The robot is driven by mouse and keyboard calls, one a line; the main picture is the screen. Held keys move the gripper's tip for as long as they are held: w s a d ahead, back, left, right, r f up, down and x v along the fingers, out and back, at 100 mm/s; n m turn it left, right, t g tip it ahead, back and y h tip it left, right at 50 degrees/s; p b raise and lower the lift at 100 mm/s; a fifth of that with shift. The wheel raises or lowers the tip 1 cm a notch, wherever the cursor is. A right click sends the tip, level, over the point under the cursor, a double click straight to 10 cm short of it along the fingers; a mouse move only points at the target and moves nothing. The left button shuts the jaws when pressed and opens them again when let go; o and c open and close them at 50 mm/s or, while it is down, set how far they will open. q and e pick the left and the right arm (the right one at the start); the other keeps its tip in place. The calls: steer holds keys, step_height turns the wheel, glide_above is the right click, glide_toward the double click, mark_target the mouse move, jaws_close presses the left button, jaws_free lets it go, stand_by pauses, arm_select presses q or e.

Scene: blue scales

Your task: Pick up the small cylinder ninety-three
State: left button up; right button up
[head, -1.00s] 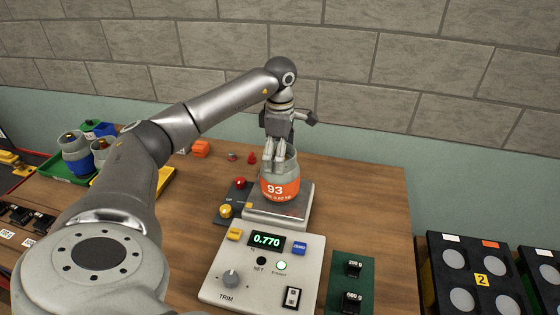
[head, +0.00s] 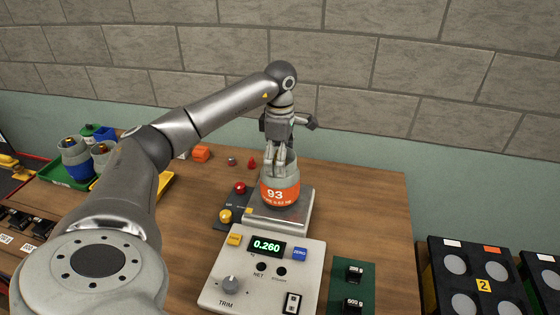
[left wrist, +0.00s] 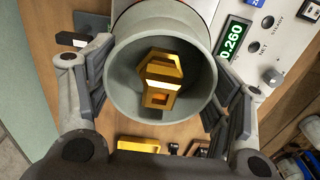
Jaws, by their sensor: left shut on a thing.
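The small cylinder marked 93 (head: 281,194) is grey with an orange band. It is at the steel weighing plate (head: 276,222), leaning slightly; I cannot tell whether its base still touches. My left gripper (head: 275,162) points down and is shut on the cylinder's open collar. In the left wrist view, the fingers of the gripper (left wrist: 160,95) flank the round grey collar (left wrist: 124,92), with a brass valve (left wrist: 160,82) inside it. The display (head: 266,247) reads 0.260. My right gripper is out of view.
The control box (head: 258,287) stands in front of the plate, with a green weight holder (head: 351,276) to its right. A green tray (head: 66,171) with other cylinders is at the left. A black rack (head: 485,263) is at the right. Wooden table right of the plate is clear.

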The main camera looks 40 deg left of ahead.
arm_select(q)
steer(key=shift+w+r+b, duration=0.1)
steer(key=shift+r+b, duration=0.35)
steer(key=shift+r, duration=0.1)
steer(key=r, duration=0.1)
steer(key=s+r+b, duration=0.1)
steer(key=r+b, duration=0.1)
steer(key=shift+s+d+r, duration=0.3)
steer(key=shift+d+r, duration=0.05)
steer(key=shift+d, duration=0.05)
steer(key=s+d+r, duration=0.2)
steer(key=s+r, duration=0.2)
steer(key=s, duration=0.1)
steer(key=s+d+r+p, duration=0.1)
steer(key=s+d+r, duration=0.2)
steer(key=s, duration=0.3)
steer(key=shift+d+r, duration=0.25)
steer(key=shift+r, duration=0.3)
